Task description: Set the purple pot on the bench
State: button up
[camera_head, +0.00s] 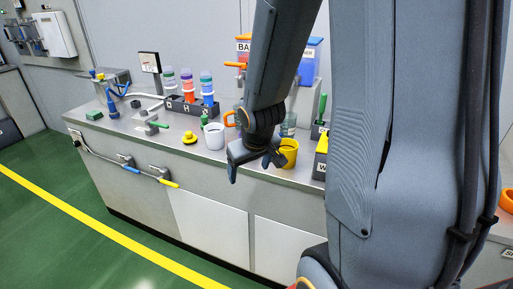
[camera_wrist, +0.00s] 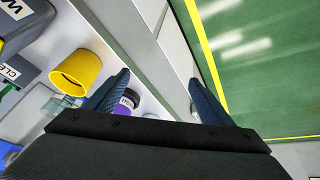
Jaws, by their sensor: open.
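The purple pot (camera_wrist: 127,104), with a white label, shows in the wrist view beside my left-hand finger, partly hidden by that finger and my gripper's body. It appears to be near the bench's front edge; I cannot tell exactly what it rests on. I cannot make it out in the head view, where my arm covers that area. The bench (camera_head: 118,128) is a long grey counter along the wall. My gripper (camera_head: 256,172) is open, pointing down over the bench's front edge. In the wrist view its two fingers (camera_wrist: 158,80) are apart with nothing gripped between them.
A yellow cup (camera_head: 289,153) stands on the bench just right of my gripper; it also shows in the wrist view (camera_wrist: 76,72). A white mug (camera_head: 214,137) stands to the left. A bottle rack (camera_head: 190,107) is behind. Green floor (camera_head: 60,235) lies in front.

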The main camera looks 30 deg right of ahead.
jog(key=w+d+t, duration=0.2)
jog(key=w+d, duration=0.1)
jog(key=w, duration=0.1)
jog(key=w+d+n+t+y+b, duration=0.1)
jog(key=w+d+t, duration=0.2)
jog(key=w+d, duration=0.1)
jog(key=w+d+t+b, duration=0.1)
jog(key=w+d+t, duration=0.1)
jog(key=w+d, duration=0.2)
jog(key=shift+f+n+y, duration=0.3)
jog(key=shift+f+y, duration=0.1)
jog(key=shift+t+y, duration=0.7)
jog(key=shift+t, duration=0.2)
jog(key=shift+w+d+r+x, duration=0.1)
jog(key=shift+d+r+x, duration=0.1)
jog(key=shift+x, duration=1.1)
jog(key=shift+w+d+r+x, duration=0.1)
jog(key=shift+r+x, duration=0.1)
jog(key=shift+x, duration=1.1)
jog(key=shift+w+d+r+x, duration=0.1)
jog(key=shift+r+x, duration=0.05)
jog(key=shift+x, duration=1.15)
jog(key=c, duration=1.1)
jog(key=shift+r, duration=0.1)
